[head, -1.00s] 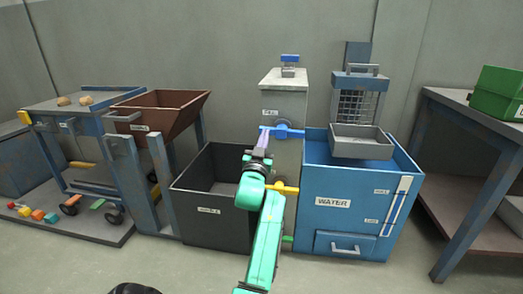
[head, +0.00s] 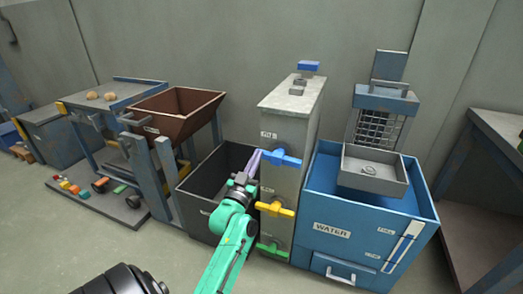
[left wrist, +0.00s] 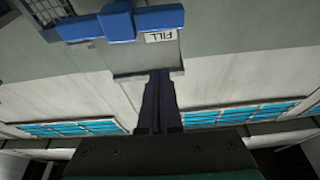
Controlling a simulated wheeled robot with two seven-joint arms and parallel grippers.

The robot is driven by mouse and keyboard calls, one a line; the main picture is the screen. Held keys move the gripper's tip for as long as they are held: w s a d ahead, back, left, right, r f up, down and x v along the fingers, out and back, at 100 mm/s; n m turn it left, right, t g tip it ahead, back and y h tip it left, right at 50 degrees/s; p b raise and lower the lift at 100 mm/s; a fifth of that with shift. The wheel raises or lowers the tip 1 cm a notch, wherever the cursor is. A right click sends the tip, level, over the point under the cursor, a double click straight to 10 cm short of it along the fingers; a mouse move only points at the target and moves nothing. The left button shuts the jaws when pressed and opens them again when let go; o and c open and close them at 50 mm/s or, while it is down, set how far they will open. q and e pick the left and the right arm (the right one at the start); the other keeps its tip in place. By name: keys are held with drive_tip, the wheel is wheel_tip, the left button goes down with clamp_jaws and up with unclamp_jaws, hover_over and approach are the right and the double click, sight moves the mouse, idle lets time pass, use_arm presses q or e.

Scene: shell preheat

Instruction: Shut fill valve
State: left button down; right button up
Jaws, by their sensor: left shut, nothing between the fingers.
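The fill valve's blue handle (head: 281,158) sits high on the narrow face of the grey column (head: 290,120) and lies roughly level, across the column. In the left wrist view the blue handle (left wrist: 120,24) is at the top, beside an upside-down FILL label (left wrist: 161,37). My left gripper (head: 255,157) is at the left end of the handle, its purple fingers shut and empty. In the left wrist view the shut fingers (left wrist: 160,85) stand apart from the handle in the picture; I cannot tell whether they touch it. My right gripper is not in view.
Below the blue handle are a yellow handle (head: 275,208) and a green one (head: 272,250). A dark open bin (head: 195,200) stands left of the column, under my left arm. The blue WATER tank (head: 340,255) stands close on the right. Floor in front is clear.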

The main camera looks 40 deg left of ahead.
sight(264, 155)
use_arm(q)
drive_tip(key=w+a+f+b, duration=0.1)
drive_tip(key=w+f, duration=0.1)
drive_tip(key=w, duration=0.3)
drive_tip(key=shift+w+a+b, duration=0.25)
drive_tip(key=shift+a+b, duration=0.15)
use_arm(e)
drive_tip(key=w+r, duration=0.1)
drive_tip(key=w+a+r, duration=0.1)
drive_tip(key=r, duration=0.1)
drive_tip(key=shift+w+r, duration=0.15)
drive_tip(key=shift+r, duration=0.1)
use_arm(q)
drive_tip(key=shift+s+f+n+y, duration=0.1)
drive_tip(key=shift+f+n+y, duration=0.2)
drive_tip(key=shift+f+n, duration=0.3)
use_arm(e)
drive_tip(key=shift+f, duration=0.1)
use_arm(q)
drive_tip(key=shift+f, duration=0.1)
